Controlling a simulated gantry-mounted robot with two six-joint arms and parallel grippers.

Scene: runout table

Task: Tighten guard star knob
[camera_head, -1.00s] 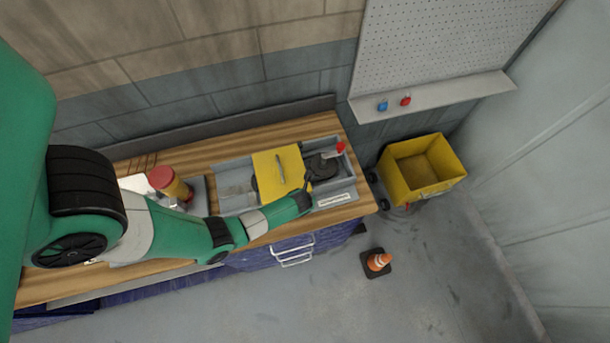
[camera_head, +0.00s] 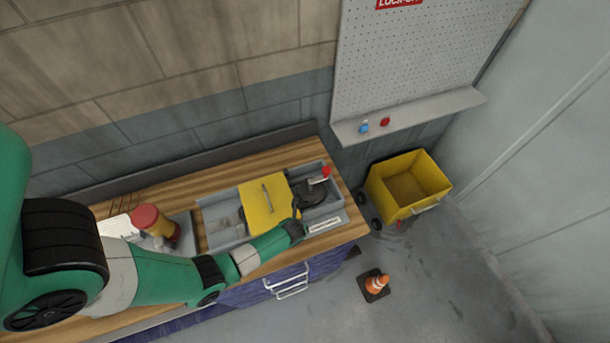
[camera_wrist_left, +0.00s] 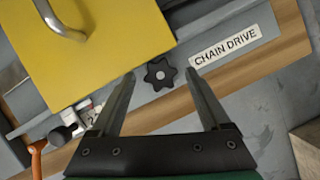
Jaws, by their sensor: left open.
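The black star knob (camera_wrist_left: 159,73) shows in the left wrist view, beside the yellow guard's edge and left of the CHAIN DRIVE label (camera_wrist_left: 225,46). The yellow guard (camera_wrist_left: 95,45) with a metal handle lies over the grey machine housing; it also shows in the head view (camera_head: 258,208). My left gripper (camera_wrist_left: 160,72) is open, its two fingers on either side of the knob in the picture. I cannot tell how far the fingertips stand above it. In the head view my left arm hides the knob. My right gripper is not in view.
A red-knobbed lever (camera_head: 324,174) stands right of the guard.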

